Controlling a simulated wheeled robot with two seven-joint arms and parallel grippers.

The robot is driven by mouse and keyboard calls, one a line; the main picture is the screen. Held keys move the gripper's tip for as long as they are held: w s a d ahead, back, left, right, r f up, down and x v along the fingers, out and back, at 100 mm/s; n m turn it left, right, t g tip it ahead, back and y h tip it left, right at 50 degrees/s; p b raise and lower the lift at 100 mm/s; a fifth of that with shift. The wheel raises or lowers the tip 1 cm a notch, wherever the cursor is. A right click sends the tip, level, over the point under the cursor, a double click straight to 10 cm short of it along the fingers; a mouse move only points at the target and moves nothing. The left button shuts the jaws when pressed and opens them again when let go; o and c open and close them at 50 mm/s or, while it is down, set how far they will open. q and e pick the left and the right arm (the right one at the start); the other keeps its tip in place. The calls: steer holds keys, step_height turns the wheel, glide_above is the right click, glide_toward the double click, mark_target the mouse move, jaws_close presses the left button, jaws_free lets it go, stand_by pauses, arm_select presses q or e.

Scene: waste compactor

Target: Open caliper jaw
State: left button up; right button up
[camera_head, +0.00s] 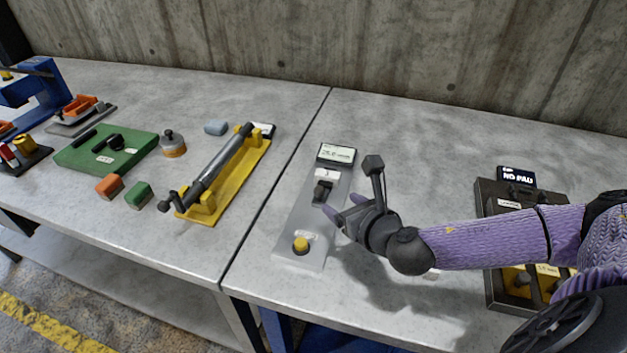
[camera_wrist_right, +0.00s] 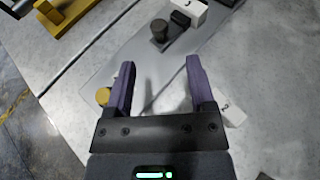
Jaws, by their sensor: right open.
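I cannot tell for certain which part is the caliper jaw. A pale grey plate (camera_head: 283,236) near the table seam carries a black block (camera_head: 322,190), a white label block (camera_head: 327,174) and a yellow knob (camera_head: 301,245). My right gripper (camera_head: 340,207) is open and empty, above the plate's right side, fingers toward it. In the right wrist view the gripper (camera_wrist_right: 160,66) has nothing between its fingers. The black block (camera_wrist_right: 160,30) is ahead; the yellow knob (camera_wrist_right: 103,96) is partly hidden by the left finger. My left gripper is not in view.
A yellow stand (camera_head: 240,173) holding a long grey cylinder is left of the seam. A green board (camera_head: 107,150) and small blocks lie farther left. A dark box (camera_head: 494,228) is at right, partly behind my arm. The table behind the gripper is clear.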

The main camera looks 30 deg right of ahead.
mark_target(322, 192)
steer(key=b+x, duration=0.2)
steer(key=x, duration=0.5)
steer(key=shift+a+f, duration=0.1)
steer(key=shift+f, duration=0.15)
steer(key=shift+w, duration=0.45)
steer(key=c, duration=0.9)
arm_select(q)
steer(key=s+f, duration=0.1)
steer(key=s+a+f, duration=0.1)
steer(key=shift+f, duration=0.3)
arm_select(e)
jaws_close()
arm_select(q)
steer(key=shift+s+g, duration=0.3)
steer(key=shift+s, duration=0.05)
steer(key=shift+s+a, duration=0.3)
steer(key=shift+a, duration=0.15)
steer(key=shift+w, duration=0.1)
